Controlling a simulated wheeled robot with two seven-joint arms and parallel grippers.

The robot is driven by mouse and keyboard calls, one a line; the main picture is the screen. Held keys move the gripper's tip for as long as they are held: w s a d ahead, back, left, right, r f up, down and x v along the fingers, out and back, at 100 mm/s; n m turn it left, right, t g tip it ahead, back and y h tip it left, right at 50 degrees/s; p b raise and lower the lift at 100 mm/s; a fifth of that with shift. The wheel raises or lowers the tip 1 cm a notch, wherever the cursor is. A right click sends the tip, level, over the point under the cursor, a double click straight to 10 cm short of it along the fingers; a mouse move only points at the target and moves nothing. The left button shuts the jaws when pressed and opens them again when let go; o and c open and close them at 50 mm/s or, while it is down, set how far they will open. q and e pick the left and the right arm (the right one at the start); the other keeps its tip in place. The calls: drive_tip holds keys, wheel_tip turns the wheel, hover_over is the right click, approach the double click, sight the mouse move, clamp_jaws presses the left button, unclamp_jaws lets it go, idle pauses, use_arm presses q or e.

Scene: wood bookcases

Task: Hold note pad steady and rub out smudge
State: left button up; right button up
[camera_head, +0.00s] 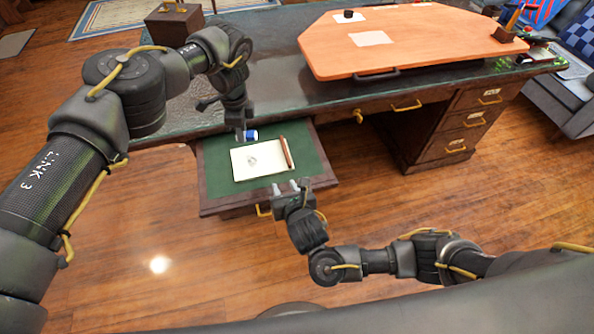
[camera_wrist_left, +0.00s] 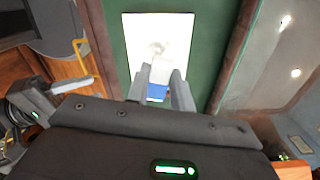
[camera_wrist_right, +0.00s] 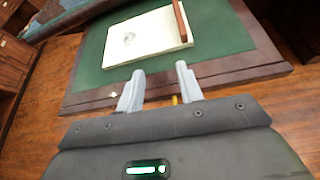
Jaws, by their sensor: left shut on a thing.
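The cream note pad (camera_head: 265,172) lies on the green-lined pull-out drawer or tray (camera_head: 215,165). It carries a grey smudge (camera_head: 253,161), also visible in the right wrist view (camera_wrist_right: 129,38). A brown stick-like thing (camera_head: 286,152) lies along the pad's right edge. My left gripper (camera_head: 246,136) is shut on a white eraser with a blue sleeve (camera_wrist_left: 158,92), near the pad's far edge; contact cannot be told. My right gripper (camera_wrist_right: 158,85) is open and empty, in front of the tray's near edge, apart from the pad.
The dark desk (camera_head: 285,85) stands behind the tray. An orange-brown board (camera_head: 430,40) with a paper sheet (camera_head: 371,38) and a black knob lies on it. A wooden box (camera_head: 175,22) stands at the back left. Green lining around the pad is clear.

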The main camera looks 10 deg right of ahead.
approach(286, 152)
drive_tip(key=shift+n+t+h, duration=0.3)
drive_tip(key=shift+h, duration=0.1)
drive_tip(key=x, duration=0.9)
drive_tip(key=shift+w+a+f, duration=0.15)
drive_tip(key=shift+a+f, duration=0.15)
drive_tip(key=shift+a, duration=0.05)
drive_tip(key=shift+c, duration=0.3)
clamp_jaws()
